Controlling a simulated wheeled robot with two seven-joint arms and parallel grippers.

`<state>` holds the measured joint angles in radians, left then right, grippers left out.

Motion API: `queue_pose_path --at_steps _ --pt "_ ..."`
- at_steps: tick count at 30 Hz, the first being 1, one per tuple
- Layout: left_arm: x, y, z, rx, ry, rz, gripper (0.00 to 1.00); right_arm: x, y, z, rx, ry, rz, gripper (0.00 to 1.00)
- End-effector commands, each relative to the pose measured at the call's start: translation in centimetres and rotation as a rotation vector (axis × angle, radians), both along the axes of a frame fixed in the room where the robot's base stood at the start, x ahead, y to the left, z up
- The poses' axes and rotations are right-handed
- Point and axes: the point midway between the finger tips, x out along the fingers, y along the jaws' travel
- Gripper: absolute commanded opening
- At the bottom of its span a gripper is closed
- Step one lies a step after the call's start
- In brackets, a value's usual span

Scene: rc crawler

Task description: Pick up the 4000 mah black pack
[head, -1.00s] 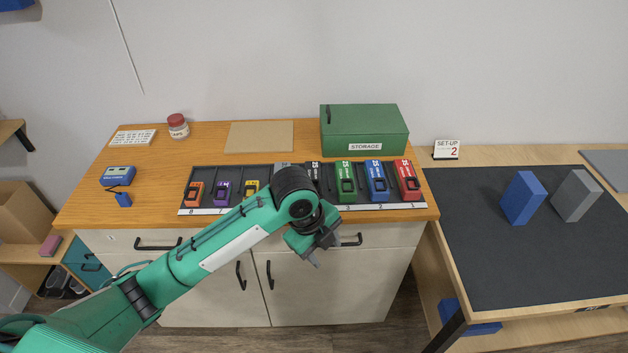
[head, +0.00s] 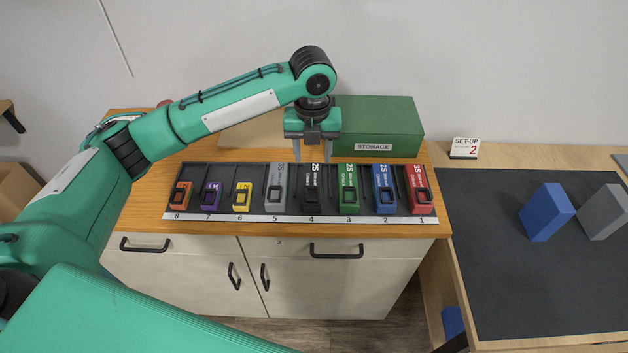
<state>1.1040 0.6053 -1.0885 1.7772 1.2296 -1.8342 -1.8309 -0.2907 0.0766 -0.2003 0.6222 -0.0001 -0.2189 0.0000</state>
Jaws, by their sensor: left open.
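The black pack (head: 312,194) sits in slot 4 of the dark numbered rack (head: 262,206) on the wooden counter, between a grey pack (head: 277,190) in slot 5 and a green pack (head: 348,192) in slot 3. Its printed label is too small to read fully. My left gripper (head: 312,155) is open and points down. Its fingertips are above the back end of the black pack; whether they touch it I cannot tell. My right gripper is not in view.
Blue (head: 384,192) and red (head: 420,192) packs fill slots 2 and 1. Smaller yellow, purple and orange packs stand at left. A green storage box (head: 385,125) stands right behind the rack. A dark-topped table (head: 500,275) holds blue and grey blocks.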

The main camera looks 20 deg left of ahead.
Motion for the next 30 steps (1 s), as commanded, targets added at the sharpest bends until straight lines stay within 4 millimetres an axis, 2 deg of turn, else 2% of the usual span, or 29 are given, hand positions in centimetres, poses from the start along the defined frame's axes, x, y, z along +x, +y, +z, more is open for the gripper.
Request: queue_pose_path --at_steps 1,3,6,8,16,22,30 --pt "-0.1 0.0 -1.0 0.002 0.006 0.003 0.48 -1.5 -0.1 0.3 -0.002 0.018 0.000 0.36" --pt "0.0 0.1 -2.4 0.001 0.003 0.003 0.48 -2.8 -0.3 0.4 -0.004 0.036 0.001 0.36" --pt "0.0 0.0 -4.0 0.000 0.002 0.003 0.48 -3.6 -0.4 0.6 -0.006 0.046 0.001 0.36" --pt "0.0 0.0 -4.6 0.000 0.001 0.003 0.48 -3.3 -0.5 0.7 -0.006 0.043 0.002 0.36" --pt "-0.1 0.1 -6.8 0.001 0.002 0.003 0.48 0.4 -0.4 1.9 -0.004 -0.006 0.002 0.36" --pt "0.0 0.2 -9.8 0.001 0.001 0.003 0.48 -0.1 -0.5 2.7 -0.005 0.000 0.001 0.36" --pt "0.0 0.2 -10.7 0.000 -0.002 0.002 0.48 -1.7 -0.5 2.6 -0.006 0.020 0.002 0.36"
